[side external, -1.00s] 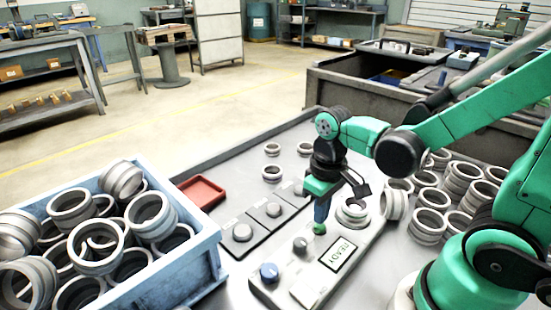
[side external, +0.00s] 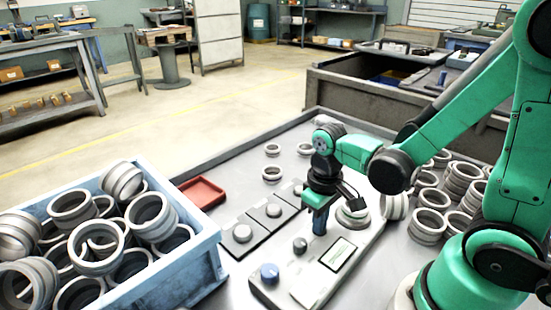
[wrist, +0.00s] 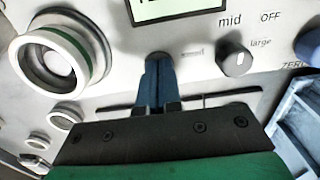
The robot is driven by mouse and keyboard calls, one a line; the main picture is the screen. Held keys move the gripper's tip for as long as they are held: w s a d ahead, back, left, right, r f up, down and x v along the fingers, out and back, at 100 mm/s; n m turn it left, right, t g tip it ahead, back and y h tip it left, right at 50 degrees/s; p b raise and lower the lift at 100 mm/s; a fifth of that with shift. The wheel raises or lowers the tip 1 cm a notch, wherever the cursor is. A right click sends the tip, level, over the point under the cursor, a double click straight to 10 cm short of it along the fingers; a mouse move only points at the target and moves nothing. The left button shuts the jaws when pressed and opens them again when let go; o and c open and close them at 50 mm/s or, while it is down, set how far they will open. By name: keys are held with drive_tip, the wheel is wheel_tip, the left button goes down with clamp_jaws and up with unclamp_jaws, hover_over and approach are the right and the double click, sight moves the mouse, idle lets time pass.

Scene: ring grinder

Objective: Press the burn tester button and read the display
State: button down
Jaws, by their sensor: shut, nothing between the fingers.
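The burn tester (side external: 312,275) is a long light-grey box with a display (side external: 337,254) on top. The display shows a pale screen with a thin slanting trace and no readable word. My gripper (side external: 319,231) points down with its blue fingers shut and empty, the tips at the tester's top just behind the display. In the wrist view the shut fingertips (wrist: 158,62) meet the panel below the display (wrist: 170,8), of which only the lower edge shows. The button is hidden, apparently under the fingertips. A ring with a green band (wrist: 62,55) sits on the tester.
The panel also has a dark selector knob (side external: 300,245), marked "mid" and "large" in the wrist view, and a blue knob (side external: 270,273). A blue crate of rings (side external: 212,262) stands left. A red tray (side external: 201,192) and several loose rings (side external: 428,227) lie on the bench.

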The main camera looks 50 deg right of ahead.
drive_tip(key=shift+f, duration=0.1)
idle(0.3)
wheel_tip(320, 180, up, 8)
idle(0.7)
drive_tip(key=shift+w, duration=0.1)
idle(0.5)
drive_tip(key=w+r+t, duration=0.1)
drive_tip(key=t, duration=0.1)
drive_tip(key=a+t, duration=0.1)
drive_tip(key=t, duration=0.2)
drive_tip(key=w+r+t, duration=0.1)
drive_tip(key=t, duration=0.1)
drive_tip(key=shift+w+a+r, duration=0.2)
drive_tip(key=shift+w+r, duration=0.1)
drive_tip(key=shift+r, duration=0.05)
